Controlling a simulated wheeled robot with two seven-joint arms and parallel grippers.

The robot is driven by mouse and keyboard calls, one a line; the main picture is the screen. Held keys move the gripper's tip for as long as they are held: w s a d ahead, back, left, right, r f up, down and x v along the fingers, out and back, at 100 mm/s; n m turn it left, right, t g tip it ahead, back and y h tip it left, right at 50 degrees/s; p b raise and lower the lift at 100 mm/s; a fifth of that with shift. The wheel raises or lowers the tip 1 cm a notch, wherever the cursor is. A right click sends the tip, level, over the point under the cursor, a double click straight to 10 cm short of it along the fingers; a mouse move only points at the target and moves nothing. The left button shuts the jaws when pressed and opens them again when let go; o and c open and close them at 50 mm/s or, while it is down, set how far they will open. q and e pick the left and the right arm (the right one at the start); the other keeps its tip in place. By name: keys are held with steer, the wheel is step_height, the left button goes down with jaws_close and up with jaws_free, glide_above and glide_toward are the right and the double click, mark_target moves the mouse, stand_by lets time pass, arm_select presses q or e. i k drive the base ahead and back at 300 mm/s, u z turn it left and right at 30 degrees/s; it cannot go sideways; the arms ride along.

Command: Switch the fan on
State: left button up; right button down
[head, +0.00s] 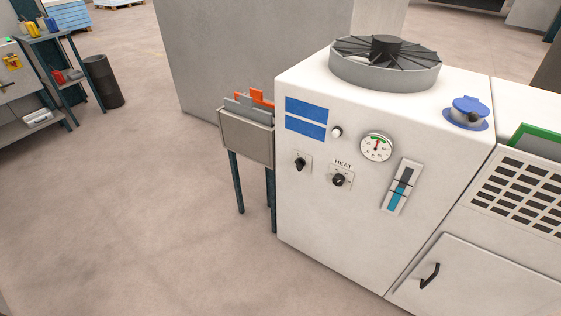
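A round black fan (386,50) in a grey ring sits on top of a white machine cabinet (330,229). The cabinet's front carries a small black rotary switch (301,163) on a light plate at the left; its lettering is too small to read. To its right is a black knob (339,180) under the word HEAT. A small white round lamp or button (336,131) sits above them. No control is visibly labelled as the fan's. Neither of my grippers is in view.
The cabinet front also has a dial gauge (376,147), a level gauge (401,187) and blue labels (306,106). A blue cap (470,109) is on top. A grey bin on legs (246,136) stands close left. Floor in front is clear.

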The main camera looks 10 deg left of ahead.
mark_target(300, 162)
steer(key=k, duration=0.5)
steer(key=z, duration=0.75)
steer(key=i, duration=0.8)
steer(key=z, duration=0.2)
